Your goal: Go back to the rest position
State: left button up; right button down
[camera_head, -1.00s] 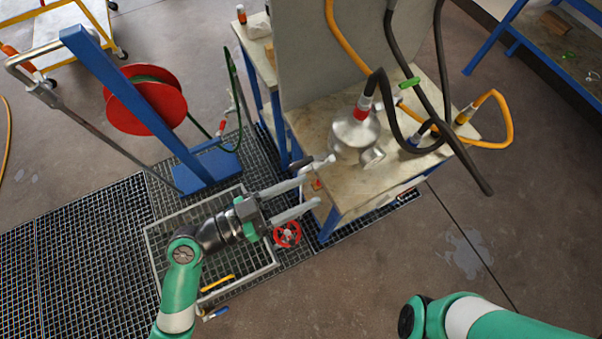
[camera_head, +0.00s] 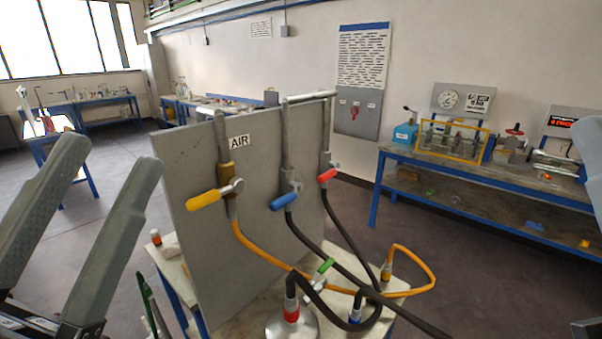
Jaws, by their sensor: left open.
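My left gripper (camera_head: 108,160) is large and close at the left edge of the head view. Its two grey fingers point up and stand apart, with nothing between them. A grey piece at the right edge looks like a finger of my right gripper (camera_head: 590,160); the rest of it is cut off. The metal flanged vessel (camera_head: 292,326) stands on the bench at the bottom, partly cut off, with a red-collared hose on top and a green-handled valve (camera_head: 320,270) beside it. Neither gripper touches the vessel.
A grey upright panel (camera_head: 260,180) marked AIR carries pipes with yellow (camera_head: 203,199), blue (camera_head: 285,202) and red (camera_head: 327,175) valve handles. Orange and black hoses hang in front. A long blue-framed bench (camera_head: 470,170) stands at the right wall. Floor at the left is open.

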pick_arm(q)
jog(key=s+a+r+n+t+y+p, duration=0.25)
jog(key=a+r+n+y, duration=0.25)
jog(key=n+y, duration=0.25)
notch_tip(320, 180, up, 31)
jog(key=w+p, duration=0.1)
jog(key=p, duration=3)
jog(key=shift+f, duration=0.2)
jog(key=shift+d+h, duration=0.1)
jog(key=shift+h, duration=0.15)
